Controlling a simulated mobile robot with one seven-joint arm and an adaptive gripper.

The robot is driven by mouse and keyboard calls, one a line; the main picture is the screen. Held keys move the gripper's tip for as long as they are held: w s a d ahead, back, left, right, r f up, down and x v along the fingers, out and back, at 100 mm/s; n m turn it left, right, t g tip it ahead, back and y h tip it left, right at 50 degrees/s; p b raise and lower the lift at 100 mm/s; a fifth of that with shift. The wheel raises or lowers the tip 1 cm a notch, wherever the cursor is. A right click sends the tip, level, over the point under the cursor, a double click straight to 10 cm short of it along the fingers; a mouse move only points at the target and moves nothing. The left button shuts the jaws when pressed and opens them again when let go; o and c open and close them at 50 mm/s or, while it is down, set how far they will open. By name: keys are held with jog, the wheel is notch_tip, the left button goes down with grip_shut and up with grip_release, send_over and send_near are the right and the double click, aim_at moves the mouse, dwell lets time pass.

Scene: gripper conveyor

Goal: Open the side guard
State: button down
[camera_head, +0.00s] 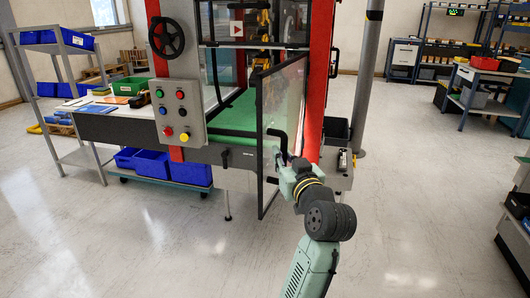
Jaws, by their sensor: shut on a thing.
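The side guard (268,100) is a clear panel in a dark frame on the red and grey machine. It stands swung out at an angle from the machine, so the green conveyor belt (238,112) shows beside it. A black handle (281,138) sits low on the guard. My gripper (281,160) is at this handle and shut on it. The fingertips are small and partly hidden by the handle and the gripper body.
A control panel (179,112) with coloured buttons and a black handwheel (166,38) are on the machine's left post. Blue bins (190,171) sit on a low shelf below. A grey pole (367,75) stands right of the machine. The floor in front is clear.

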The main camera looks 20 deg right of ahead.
jog(key=s+d+n+y, duration=0.2)
jog(key=s+d, duration=0.3)
jog(key=d, duration=0.5)
jog(key=shift+d+y, duration=0.15)
jog(key=shift+y, duration=0.65)
jog(key=c, duration=1.6)
grip_release()
jog(key=shift+o, duration=0.2)
jog(key=s+d, duration=0.1)
jog(key=s, duration=1.1)
jog(key=shift+d, duration=0.35)
